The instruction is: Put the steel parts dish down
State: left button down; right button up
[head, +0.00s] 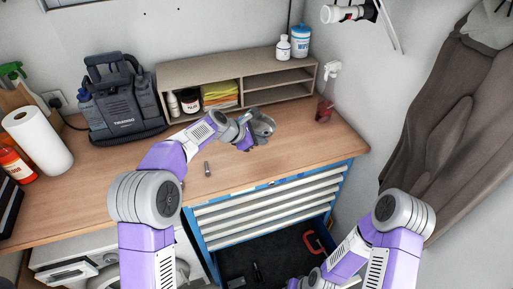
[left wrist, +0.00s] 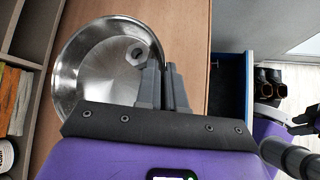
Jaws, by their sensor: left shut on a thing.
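The steel parts dish (left wrist: 95,75) is a round, shiny metal bowl with a small grey hex part (left wrist: 137,54) inside it. In the head view the dish (head: 263,127) shows small and grey, near the right half of the wooden bench top. My left gripper (head: 246,138) is shut on the dish's rim; its dark fingers (left wrist: 162,88) cross the near edge in the left wrist view. I cannot tell whether the dish's base touches the bench. My right arm is at the lower right; its gripper is not clear in either view.
A small metal tool (head: 207,169) lies in front. Below, a blue drawer (head: 270,258) is open.

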pick_arm(q)
jog(key=f, duration=0.3)
jog(key=f+b, duration=0.1)
jog(key=f, duration=0.5)
jog(key=shift+s+b, duration=0.3)
jog(key=shift+s, duration=0.1)
jog(key=c, duration=1.7)
grip_release()
jog(key=shift+f, duration=0.2)
jog(key=o, duration=0.5)
jog(key=shift+c, duration=0.2)
jog(key=shift+r, duration=0.25)
jog(key=v, duration=1.2)
jog(key=shift+s+f, duration=0.1)
